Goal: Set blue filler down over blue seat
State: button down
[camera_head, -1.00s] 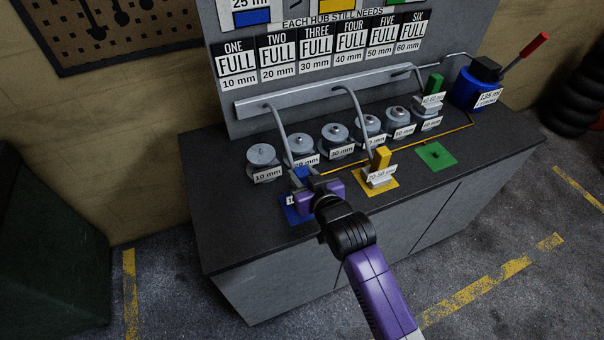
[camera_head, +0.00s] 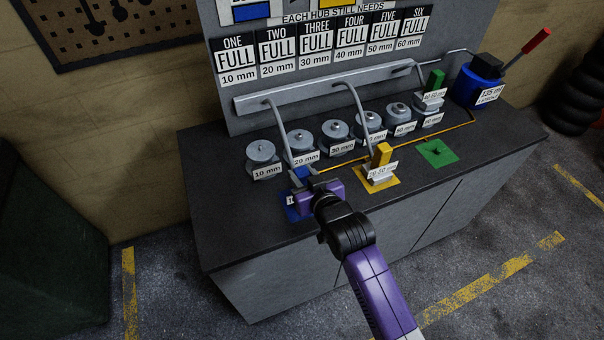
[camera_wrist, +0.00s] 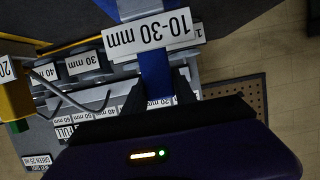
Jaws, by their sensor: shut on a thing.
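The blue filler (camera_head: 301,173) is a blue upright grip, and its white "10-30 mm" label and blue grip (camera_wrist: 155,74) show large in the wrist view. My gripper (camera_head: 306,188) is shut on the blue grip, low at the left front of the bench. The blue seat (camera_head: 294,214) is a blue square on the bench top, partly covered by my gripper and the filler. The filler is over or very close to the seat. I cannot tell whether its base touches the seat.
A yellow filler (camera_head: 381,158) stands on a yellow square to the right. A green square (camera_head: 437,153) is bare, and a green filler (camera_head: 435,82) stands behind it. Several round grey hubs line the bench (camera_head: 240,220) behind. A blue pump (camera_head: 478,85) with a red-tipped lever stands far right.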

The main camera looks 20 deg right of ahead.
jog(key=shift+f+b, duration=0.4)
jog(key=shift+f, duration=0.1)
jog(key=c, duration=0.9)
grip_release()
jog(key=shift+f, duration=0.25)
jog(key=v, duration=0.7)
jog(key=shift+r+b, duration=0.1)
jog(key=shift+b, duration=0.25)
jog(key=shift+s+r, duration=0.25)
jog(key=shift+s, duration=0.1)
